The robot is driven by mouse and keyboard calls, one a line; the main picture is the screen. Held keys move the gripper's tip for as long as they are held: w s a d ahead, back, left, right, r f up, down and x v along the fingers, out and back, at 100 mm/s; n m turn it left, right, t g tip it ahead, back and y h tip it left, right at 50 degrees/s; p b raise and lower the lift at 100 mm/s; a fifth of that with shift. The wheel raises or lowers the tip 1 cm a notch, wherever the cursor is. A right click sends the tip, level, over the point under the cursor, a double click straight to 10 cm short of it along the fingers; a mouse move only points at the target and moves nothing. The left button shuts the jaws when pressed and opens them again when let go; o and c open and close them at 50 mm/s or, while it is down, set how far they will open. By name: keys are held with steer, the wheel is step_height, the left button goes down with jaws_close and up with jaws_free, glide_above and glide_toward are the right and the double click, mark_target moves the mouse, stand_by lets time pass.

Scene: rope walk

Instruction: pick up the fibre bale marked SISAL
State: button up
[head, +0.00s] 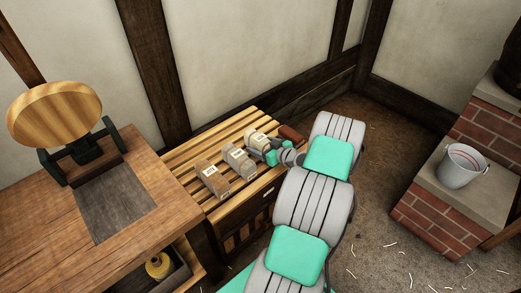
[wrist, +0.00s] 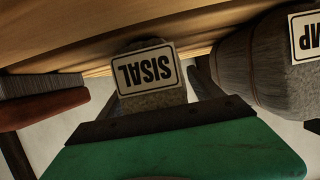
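The fibre bale marked SISAL (wrist: 147,69) shows upside down in the wrist view, pale grey with a white label. In the head view the pale bale (head: 256,141) at the right end of the row of bales matches it. It appears to rest on the slatted bench. My gripper (head: 270,154) is low at this bale's near right side. In the wrist view the gripper's green part with a dark edge (wrist: 165,124) covers the lower part of the bale. The far finger is hidden, so I cannot see whether it grips.
The grey bale marked HEMP (head: 239,160) and a brown bale (head: 212,178) stand to the left on the slatted bench (head: 187,163). A red-brown brush (head: 291,134) lies close on the right. A bucket (head: 462,166) stands on the brick ledge at right.

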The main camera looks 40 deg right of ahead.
steer(key=c, duration=1.5)
steer(key=shift+r, duration=0.1)
